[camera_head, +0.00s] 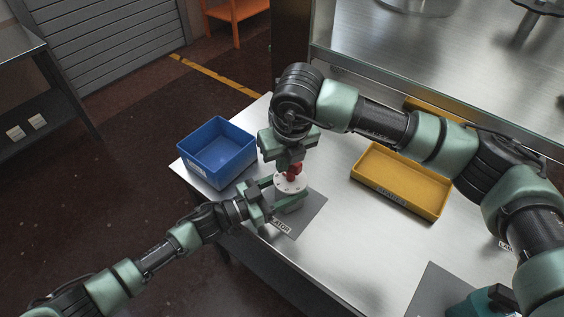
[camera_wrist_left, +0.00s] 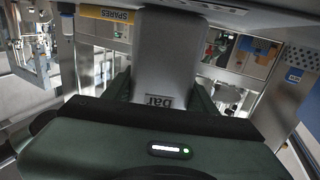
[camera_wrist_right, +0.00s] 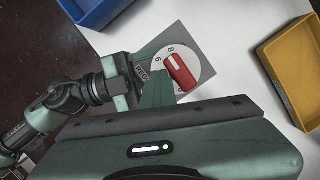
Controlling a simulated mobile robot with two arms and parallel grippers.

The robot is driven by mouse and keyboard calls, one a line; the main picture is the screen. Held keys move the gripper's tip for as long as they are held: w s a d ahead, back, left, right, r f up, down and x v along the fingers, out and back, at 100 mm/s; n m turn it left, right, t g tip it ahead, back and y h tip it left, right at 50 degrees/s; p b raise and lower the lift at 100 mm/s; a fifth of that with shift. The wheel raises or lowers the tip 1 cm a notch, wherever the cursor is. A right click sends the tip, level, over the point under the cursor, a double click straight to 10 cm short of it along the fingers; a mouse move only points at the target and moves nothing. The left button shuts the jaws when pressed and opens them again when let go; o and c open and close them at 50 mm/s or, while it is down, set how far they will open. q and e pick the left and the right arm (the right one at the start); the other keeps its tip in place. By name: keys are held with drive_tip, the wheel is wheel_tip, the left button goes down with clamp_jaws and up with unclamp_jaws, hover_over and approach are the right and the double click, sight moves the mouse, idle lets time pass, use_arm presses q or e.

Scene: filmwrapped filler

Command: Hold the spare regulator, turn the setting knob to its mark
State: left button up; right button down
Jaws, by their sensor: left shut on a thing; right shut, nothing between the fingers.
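The regulator has a white dial (camera_head: 289,187) with a red setting knob (camera_head: 294,170) on top. In the right wrist view the red knob (camera_wrist_right: 181,72) carries a white pointer line, and the dial (camera_wrist_right: 204,68) shows figures, an 8 among them. My left gripper (camera_head: 278,191) is shut on the regulator from the left; its grey body (camera_wrist_left: 165,60), marked "bar", lies between the fingers in the left wrist view. My right gripper (camera_head: 287,160) is shut and empty, pointing down close by the knob; I cannot tell whether it touches. The dial's target mark is not clear.
The regulator is over a grey labelled mat (camera_head: 313,211) on the steel table. A blue bin (camera_head: 233,180) stands behind left, and a yellow tray (camera_head: 425,206) lies to the right. A teal object (camera_head: 470,308) is at the bottom right. Bare table lies between mat and tray.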

drive_tip(key=s+a+r, duration=0.3)
drive_tip(key=s+r, duration=0.2)
drive_tip(key=r, duration=0.4)
drive_tip(key=shift+s, duration=0.2)
drive_tip(key=c, duration=1.7)
unclamp_jaws()
drive_tip(key=shift+a+r, duration=0.1)
drive_tip(key=shift+r, duration=0.15)
drive_tip(key=o, duration=0.4)
drive_tip(key=shift+w, duration=0.1)
drive_tip(key=w+d+f+n+t+y, duration=0.25)
drive_tip(key=d+n+y, duration=0.3)
drive_tip(key=d, duration=0.65)
drive_tip(key=shift+y, duration=0.25)
drive_tip(key=x, duration=1.1)
drive_tip(key=shift+w+a+f, duration=0.1)
drive_tip(key=shift+a+f, duration=0.15)
drive_tip(key=shift+a, duration=0.05)
